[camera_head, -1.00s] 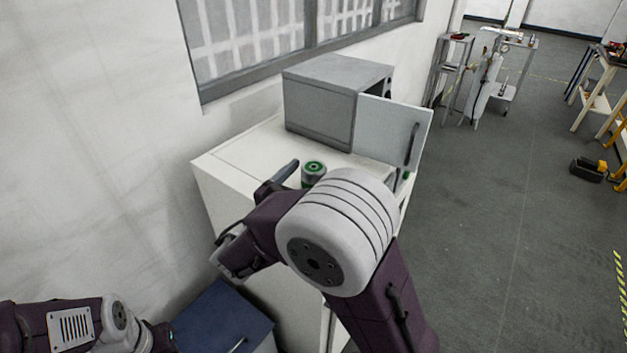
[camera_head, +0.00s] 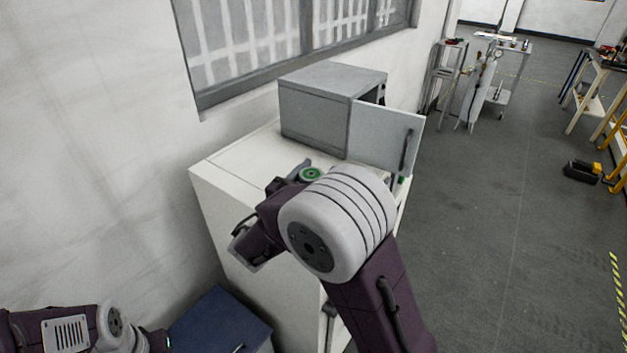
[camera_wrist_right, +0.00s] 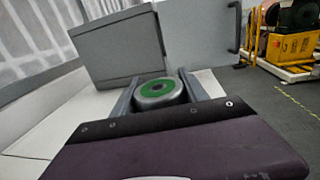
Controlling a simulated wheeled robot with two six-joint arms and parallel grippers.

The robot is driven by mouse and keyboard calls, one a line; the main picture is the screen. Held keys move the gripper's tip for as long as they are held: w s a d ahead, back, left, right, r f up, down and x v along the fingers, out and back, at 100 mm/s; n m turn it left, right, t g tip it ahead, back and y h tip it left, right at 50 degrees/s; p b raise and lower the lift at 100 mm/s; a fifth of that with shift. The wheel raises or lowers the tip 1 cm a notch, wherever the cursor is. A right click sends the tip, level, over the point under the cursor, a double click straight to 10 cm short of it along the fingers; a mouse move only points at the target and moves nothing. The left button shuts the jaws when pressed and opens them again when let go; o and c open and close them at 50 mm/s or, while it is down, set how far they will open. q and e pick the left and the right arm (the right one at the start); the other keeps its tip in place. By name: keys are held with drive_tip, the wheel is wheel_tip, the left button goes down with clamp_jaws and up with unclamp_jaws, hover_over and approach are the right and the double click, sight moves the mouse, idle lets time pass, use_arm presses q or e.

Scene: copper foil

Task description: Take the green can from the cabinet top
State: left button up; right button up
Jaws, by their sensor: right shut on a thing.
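The green can (camera_head: 311,174) is on the white cabinet top (camera_head: 240,158), mostly hidden behind my right arm in the head view. In the head view one finger of my right gripper (camera_head: 303,170) shows beside the can. Whether the can touches the cabinet top is hidden. My left arm shows at the lower left, but its gripper fingers are not visible.
A grey box-like unit (camera_head: 318,112) with its door (camera_head: 385,137) swung open stands on the cabinet behind the can. A window wall is at the left. A blue box (camera_head: 222,328) is on the floor. Open floor lies to the right.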

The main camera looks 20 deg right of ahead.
wheel_tip(320, 180, up, 5)
drive_tip(key=shift+s+f, duration=0.1)
drive_tip(key=shift+f, duration=0.1)
drive_tip(key=s+d+r, duration=0.6)
drive_tip(key=s+d, duration=0.1)
drive_tip(key=s, duration=0.2)
drive_tip(key=shift+d+r, duration=0.15)
